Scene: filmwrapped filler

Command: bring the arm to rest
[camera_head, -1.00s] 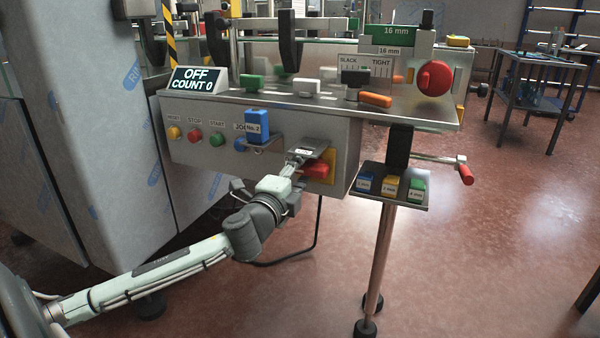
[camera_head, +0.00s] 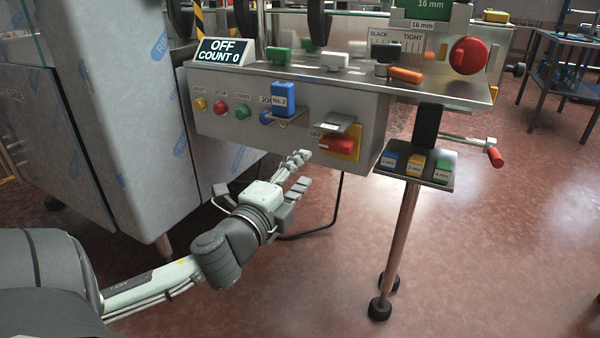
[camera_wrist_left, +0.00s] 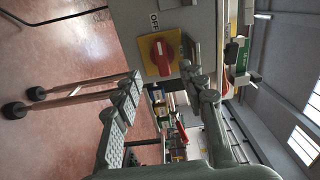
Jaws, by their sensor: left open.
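My left gripper (camera_head: 299,172) is open and empty in the head view, in front of and below the grey control panel (camera_head: 220,132). Its fingers are apart and touch nothing that I can see. My left arm comes in from the lower left. A red rotary switch (camera_head: 338,145) on a yellow plate sits on the panel, just right of and above the fingertips. In the left wrist view the red switch (camera_wrist_left: 161,54) with its OFF label shows beyond the spread fingers (camera_wrist_left: 165,100). My right gripper is in neither view.
A display (camera_head: 226,52) reads OFF, COUNT 0. A blue No. 2 block (camera_head: 284,98) sits on a panel bracket. A small shelf (camera_head: 442,181) holds blue, yellow and green blocks. A red-handled crank (camera_head: 495,157) sticks out at right. Open floor (camera_head: 500,260) lies at lower right.

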